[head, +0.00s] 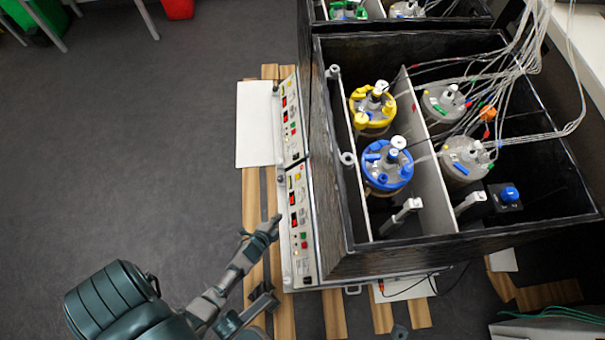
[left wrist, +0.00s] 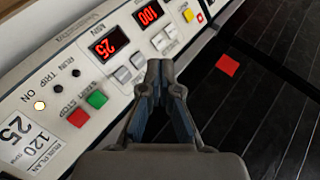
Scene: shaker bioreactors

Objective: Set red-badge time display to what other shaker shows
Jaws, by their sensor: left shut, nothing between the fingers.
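My left gripper (head: 270,229) is shut and empty, its tips at the near shaker's control panel (head: 301,225). In the left wrist view the closed fingertips (left wrist: 160,67) are beside small grey buttons (left wrist: 138,61). A red display marked MIN (left wrist: 109,43) seems to read 25 at a slant; a second red display (left wrist: 148,13) seems to read 100. A red square badge (left wrist: 228,64) is on the dark shaker wall. The other shaker's panel (head: 291,118) is farther back in the head view; its digits are too small to read. I cannot tell whether the tips touch a button.
Green (left wrist: 97,99) and red (left wrist: 78,117) buttons and a label with 120 and 25 (left wrist: 22,136) are on the panel. The open dark shaker box (head: 335,150) holds bottles with yellow (head: 372,106) and blue (head: 387,165) caps.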

